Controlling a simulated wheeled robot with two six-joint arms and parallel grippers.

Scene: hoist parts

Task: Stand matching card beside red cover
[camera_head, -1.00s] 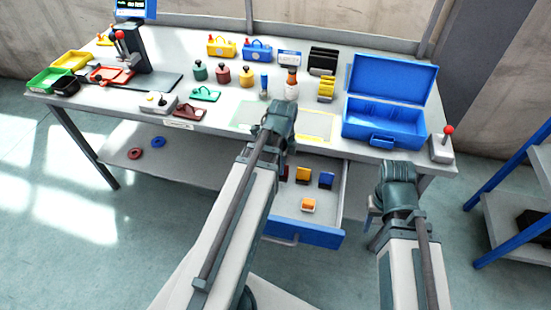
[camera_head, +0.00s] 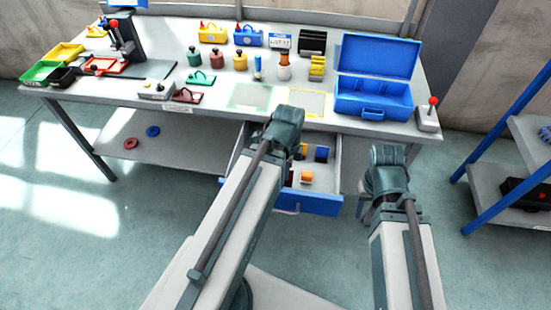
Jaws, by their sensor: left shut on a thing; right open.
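The dark red cover (camera_head: 187,96) with its handle lies flat near the front edge of the bench. A green cover (camera_head: 201,78) lies just behind it. A small white and blue sign card (camera_head: 280,42) stands at the back of the bench, right of the blue case. My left gripper (camera_head: 296,150) is over the open drawer, right of the red cover and well apart from it. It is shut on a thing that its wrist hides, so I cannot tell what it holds. My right gripper (camera_head: 368,195) is open in front of the bench, its fingers mostly hidden.
The open drawer (camera_head: 312,203) juts out below the bench with a blue block (camera_head: 321,154) and an orange block (camera_head: 306,176) in it. A blue open toolbox (camera_head: 375,104) stands at the right. Bottles, trays and a black press (camera_head: 125,45) fill the back and left.

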